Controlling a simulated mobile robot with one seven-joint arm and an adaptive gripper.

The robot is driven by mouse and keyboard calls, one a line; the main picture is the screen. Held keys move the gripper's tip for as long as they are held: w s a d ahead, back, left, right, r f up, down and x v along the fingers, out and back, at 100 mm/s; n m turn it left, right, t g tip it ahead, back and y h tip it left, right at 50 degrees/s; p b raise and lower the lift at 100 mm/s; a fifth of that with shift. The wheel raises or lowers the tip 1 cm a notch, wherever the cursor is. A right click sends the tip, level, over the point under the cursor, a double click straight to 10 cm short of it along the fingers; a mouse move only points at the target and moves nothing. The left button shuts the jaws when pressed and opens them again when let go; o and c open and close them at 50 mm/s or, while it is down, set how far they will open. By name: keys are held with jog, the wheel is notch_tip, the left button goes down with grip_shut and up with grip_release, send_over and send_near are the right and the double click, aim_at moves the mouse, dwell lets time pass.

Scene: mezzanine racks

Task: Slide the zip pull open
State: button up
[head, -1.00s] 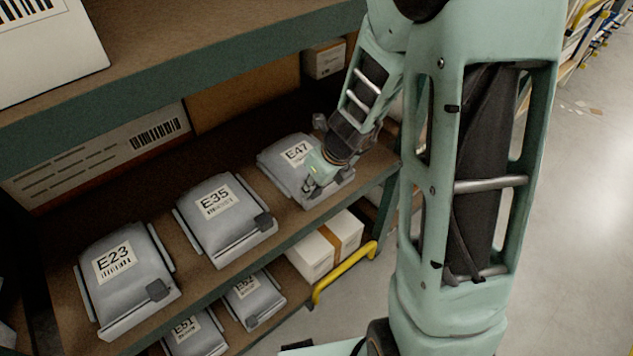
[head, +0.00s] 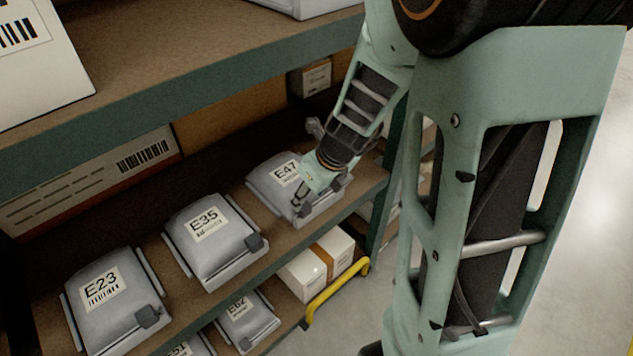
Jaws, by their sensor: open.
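The grey pouch E47 (head: 268,188) lies on the middle shelf at the far end of a row, with a white label. My gripper (head: 298,204) reaches down over its front right part, pointing toward the front edge. The jaws look open, at or just above the pouch; I cannot tell whether they touch it. No zip pull shows clearly on E47; the gripper covers that area. Pouches E35 (head: 187,232) and E23 (head: 85,312) lie nearer, each with a dark square tab (head: 254,243) at the front right corner.
An upper shelf (head: 200,85) hangs over the row. More grey pouches, one marked E62 (head: 252,325), white boxes (head: 305,275) and a yellow rail (head: 337,292) are below. My arm fills the right side. Open floor (head: 590,230) lies beyond it.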

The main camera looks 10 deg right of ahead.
jog(key=v, duration=0.7)
jog(key=shift+f, duration=0.1)
